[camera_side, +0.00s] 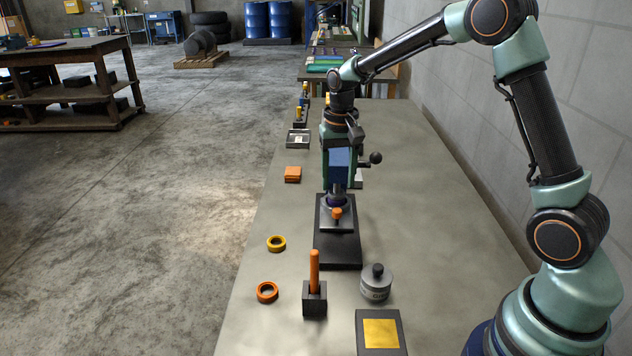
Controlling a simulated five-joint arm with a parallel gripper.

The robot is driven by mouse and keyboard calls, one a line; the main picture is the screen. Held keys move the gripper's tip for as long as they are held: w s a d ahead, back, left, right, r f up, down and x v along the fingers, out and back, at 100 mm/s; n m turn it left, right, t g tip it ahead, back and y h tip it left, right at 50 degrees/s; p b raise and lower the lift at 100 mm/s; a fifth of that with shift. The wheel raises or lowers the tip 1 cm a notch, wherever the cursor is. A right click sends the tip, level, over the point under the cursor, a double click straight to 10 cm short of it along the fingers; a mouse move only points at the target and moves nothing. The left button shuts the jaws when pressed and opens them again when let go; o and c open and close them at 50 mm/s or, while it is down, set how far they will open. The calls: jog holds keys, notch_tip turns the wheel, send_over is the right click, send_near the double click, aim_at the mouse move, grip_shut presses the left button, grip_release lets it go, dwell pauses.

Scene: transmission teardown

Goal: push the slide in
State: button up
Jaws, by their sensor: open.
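A press-like fixture stands near the middle of the bench, with a blue and green upright body (340,162) and a black ball-knob lever on its right side. At its front, a grey plate with an orange knob (337,213), which looks like the slide, lies on a long dark base (338,253). How far the slide sits in or out is hard to tell. My gripper (340,135) is open and points down at the top of the fixture, behind the orange knob. Its fingertips are small and partly merged with the fixture, so contact cannot be told.
The bench's right side is clear beside the wall.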

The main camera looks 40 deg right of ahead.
notch_tip(320, 180, up, 5)
jog(key=shift+r, duration=0.1)
dwell(0.4)
jog(key=s+a+r+n+t, duration=0.2)
jog(key=s+r+n, duration=0.1)
jog(key=s, duration=0.5)
jog(key=s+a+r+n+t, duration=0.3)
jog(key=s, duration=0.6)
jog(key=shift+a+r+t, duration=0.15)
jog(key=shift+r+t, duration=0.15)
